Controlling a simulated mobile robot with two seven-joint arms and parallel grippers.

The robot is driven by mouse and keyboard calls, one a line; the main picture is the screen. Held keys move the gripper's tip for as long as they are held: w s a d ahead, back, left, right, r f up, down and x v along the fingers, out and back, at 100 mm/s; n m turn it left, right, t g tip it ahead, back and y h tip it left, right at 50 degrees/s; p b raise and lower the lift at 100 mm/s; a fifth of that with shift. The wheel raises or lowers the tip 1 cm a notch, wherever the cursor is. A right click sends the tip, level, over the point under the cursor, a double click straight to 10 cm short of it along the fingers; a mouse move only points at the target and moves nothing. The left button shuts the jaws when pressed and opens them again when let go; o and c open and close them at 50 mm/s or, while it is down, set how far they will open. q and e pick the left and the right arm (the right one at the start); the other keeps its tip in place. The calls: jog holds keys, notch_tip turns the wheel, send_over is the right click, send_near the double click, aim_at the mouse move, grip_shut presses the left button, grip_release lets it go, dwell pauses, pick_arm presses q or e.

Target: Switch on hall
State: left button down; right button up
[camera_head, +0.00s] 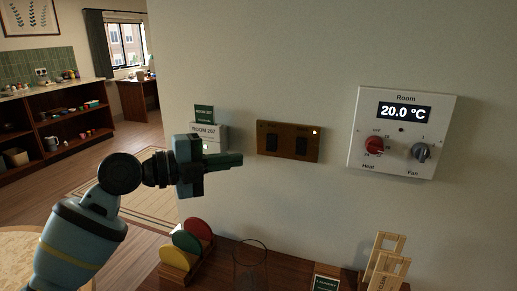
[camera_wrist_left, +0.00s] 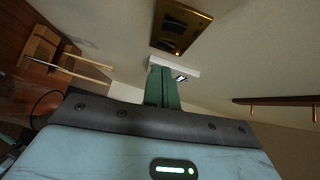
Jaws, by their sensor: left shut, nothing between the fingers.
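A brown switch plate (camera_head: 287,142) is on the wall, with two dark rockers side by side: a left rocker (camera_head: 272,142) and a right rocker (camera_head: 302,145). A small light glows at its upper right corner. Any labels on it are too small to read. The plate also shows in the left wrist view (camera_wrist_left: 182,48), at the top. My left gripper (camera_head: 241,159) is shut and empty, just left of and slightly below the plate, apart from the rockers. Its green fingers (camera_wrist_left: 162,88) point toward the wall. My right gripper is not in view.
A white Room 207 box (camera_head: 209,131) is on the wall behind my left gripper. A white thermostat panel (camera_head: 393,161) with two knobs hangs to the right. Below are coloured discs (camera_head: 186,241), a clear glass (camera_head: 250,266) and a wooden rack (camera_head: 385,262).

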aim_at(275, 150)
pick_arm(q)
jog(key=shift+w+d+f+p, duration=0.15)
jog(key=shift+w+d+p, duration=0.1)
jog(key=shift+w+d, duration=0.75)
jog(key=shift+w+d+f+p, duration=0.2)
jog(key=shift+w+d, duration=0.7)
jog(key=shift+w, duration=0.15)
jog(key=shift+w+d+f+p, duration=0.15)
jog(key=shift+w+d+p, duration=0.1)
jog(key=shift+w+d, duration=0.75)
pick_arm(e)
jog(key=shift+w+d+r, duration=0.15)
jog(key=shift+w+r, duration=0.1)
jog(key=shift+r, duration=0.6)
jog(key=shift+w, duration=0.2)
pick_arm(q)
jog(key=shift+w+f+b, duration=0.25)
jog(key=shift+f+b, duration=0.55)
jog(key=shift+b, duration=0.3)
jog(key=shift+r+p, duration=0.3)
jog(key=shift+r, duration=0.2)
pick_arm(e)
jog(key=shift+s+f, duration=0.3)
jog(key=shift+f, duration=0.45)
pick_arm(q)
jog(key=shift+s, duration=0.1)
